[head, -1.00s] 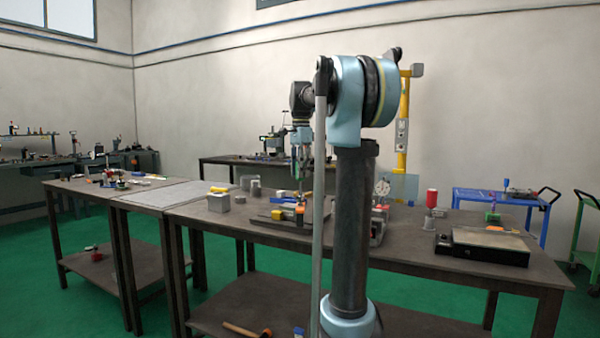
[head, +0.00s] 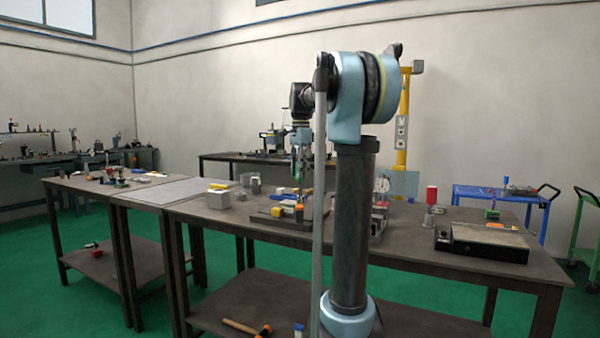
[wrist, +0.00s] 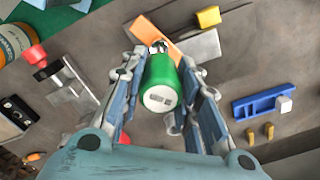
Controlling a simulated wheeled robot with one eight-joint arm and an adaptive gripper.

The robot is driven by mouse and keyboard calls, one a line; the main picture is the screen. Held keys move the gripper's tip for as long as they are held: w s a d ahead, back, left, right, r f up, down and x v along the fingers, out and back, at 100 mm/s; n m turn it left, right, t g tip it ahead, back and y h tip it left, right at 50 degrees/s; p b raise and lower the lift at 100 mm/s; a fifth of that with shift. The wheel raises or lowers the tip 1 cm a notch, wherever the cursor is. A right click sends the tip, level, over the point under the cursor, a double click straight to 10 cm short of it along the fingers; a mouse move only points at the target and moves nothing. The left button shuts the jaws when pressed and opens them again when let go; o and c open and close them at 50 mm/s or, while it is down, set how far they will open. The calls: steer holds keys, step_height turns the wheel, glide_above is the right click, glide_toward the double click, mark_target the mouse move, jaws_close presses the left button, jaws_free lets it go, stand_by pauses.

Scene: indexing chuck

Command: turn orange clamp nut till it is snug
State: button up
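My gripper (wrist: 163,68) has its two fingers on either side of a green cylinder with a pale end (wrist: 163,85) and appears shut on it. A small metal part shows at the cylinder's far end. In the head view my gripper (head: 300,165) hangs above a dark fixture on the table, with a bit of green between the fingers. An orange piece (wrist: 148,33) lies beyond the cylinder in the wrist view, beside a grey block. A small orange part (head: 299,207) also shows on the fixture in the head view. I cannot tell which orange part is the clamp nut; any contact is hidden.
The fixture's dark base (head: 278,221) sits on the workbench (head: 420,262). A blue tray-like part (wrist: 262,104) and a yellow block (wrist: 208,17) lie at right in the wrist view. A red-topped item (head: 431,196) and a black plate (head: 485,246) stand right of my arm.

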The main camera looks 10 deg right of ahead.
jaws_close()
steer(key=shift+m, duration=1.7)
steer(key=shift+m, duration=0.3)
steer(key=m, duration=0.3)
steer(key=shift+m, duration=1.7)
